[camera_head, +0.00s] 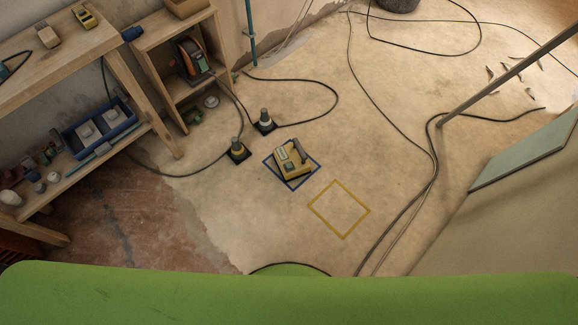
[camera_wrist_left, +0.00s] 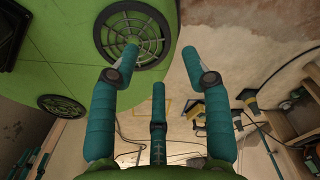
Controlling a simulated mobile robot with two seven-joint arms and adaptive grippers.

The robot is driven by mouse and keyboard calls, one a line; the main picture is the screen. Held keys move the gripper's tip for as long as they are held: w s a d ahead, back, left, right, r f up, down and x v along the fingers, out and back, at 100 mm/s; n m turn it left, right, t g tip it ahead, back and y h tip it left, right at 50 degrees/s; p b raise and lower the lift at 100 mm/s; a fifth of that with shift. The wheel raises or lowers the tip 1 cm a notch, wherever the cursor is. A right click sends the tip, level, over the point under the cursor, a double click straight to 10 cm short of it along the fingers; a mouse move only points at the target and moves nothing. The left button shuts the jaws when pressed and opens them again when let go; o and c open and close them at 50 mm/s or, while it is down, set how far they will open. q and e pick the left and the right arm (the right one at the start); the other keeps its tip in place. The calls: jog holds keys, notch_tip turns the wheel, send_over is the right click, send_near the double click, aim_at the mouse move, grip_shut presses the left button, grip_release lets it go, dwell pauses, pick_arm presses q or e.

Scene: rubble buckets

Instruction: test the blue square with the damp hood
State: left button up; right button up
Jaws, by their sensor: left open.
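A yellow boxy device with a dark handle, which looks like the damp hood (camera_head: 293,158), sits on the floor. It stands over the blue square (camera_head: 292,190), a taped outline, and covers much of it, so only its edges and corners show. The device also shows in the left wrist view (camera_wrist_left: 196,112), partly behind a finger. My left gripper (camera_wrist_left: 160,62) is open and empty, with its teal fingers spread, well apart from the device. It is not in the head view. My right gripper is in neither view.
An empty yellow square outline (camera_head: 340,236) lies right of the blue one. Wooden shelving (camera_head: 110,140) lines the left. Black cables cross the floor at right, near a leaning pale board (camera_head: 525,150).

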pick_arm(q)
grip_shut()
jog(key=shift+w, duration=0.1)
dwell(0.8)
